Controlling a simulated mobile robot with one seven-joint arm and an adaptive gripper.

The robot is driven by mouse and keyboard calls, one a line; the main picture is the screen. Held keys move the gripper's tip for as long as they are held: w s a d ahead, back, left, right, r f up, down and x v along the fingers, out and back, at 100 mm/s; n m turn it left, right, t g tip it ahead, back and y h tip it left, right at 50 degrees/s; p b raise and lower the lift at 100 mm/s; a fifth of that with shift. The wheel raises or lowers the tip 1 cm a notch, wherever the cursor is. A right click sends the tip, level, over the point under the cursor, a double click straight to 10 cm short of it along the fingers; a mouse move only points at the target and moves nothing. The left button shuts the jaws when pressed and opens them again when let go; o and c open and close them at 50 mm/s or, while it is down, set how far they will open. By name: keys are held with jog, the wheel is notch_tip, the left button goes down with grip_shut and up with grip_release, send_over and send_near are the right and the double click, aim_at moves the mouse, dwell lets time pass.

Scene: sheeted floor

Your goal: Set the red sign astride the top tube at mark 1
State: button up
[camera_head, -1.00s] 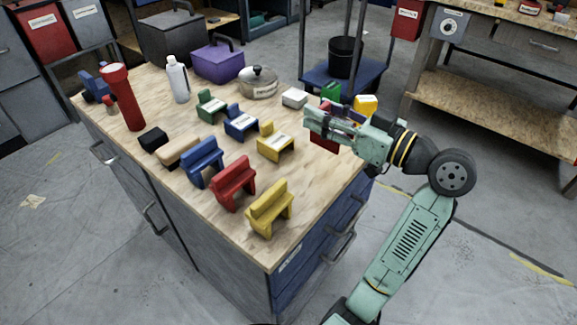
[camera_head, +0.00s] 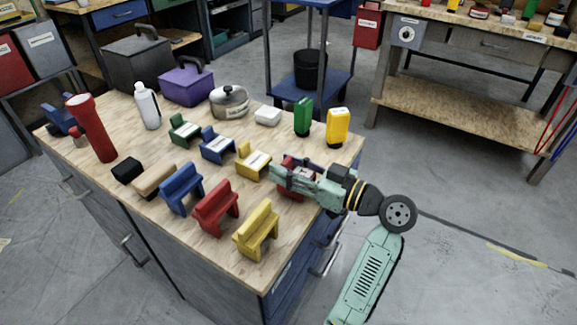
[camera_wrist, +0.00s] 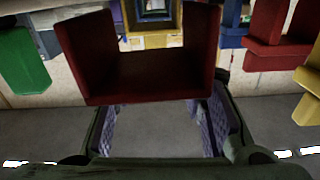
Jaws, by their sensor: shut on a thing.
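The red sign (camera_wrist: 150,78) fills the upper middle of the wrist view, a U-shaped block with two upright sides and a flat floor. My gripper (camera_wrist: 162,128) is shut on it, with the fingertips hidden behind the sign. In the head view my gripper (camera_head: 283,174) is at the right edge of the wooden worktop, beside a small yellow piece with a white label (camera_head: 251,161). The sign (camera_head: 289,192) is mostly hidden there behind the gripper. I cannot tell whether it touches the worktop. I cannot make out the top tube or mark 1.
Blue (camera_head: 181,190), red (camera_head: 215,208) and yellow (camera_head: 257,230) bench-shaped blocks stand along the worktop's near side. Green (camera_head: 303,116) and yellow (camera_head: 338,127) bottles stand behind my gripper. Red and blue slanting bars (camera_head: 564,128) show at the right edge.

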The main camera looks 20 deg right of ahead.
jog(key=shift+f, duration=0.1)
jog(key=shift+f, duration=0.15)
jog(key=o, duration=1.2)
jog(key=shift+r, duration=0.3)
jog(key=b+v, duration=0.2)
jog(key=v, duration=1)
jog(key=shift+f+b, duration=0.1)
jog(key=shift+b, duration=0.2)
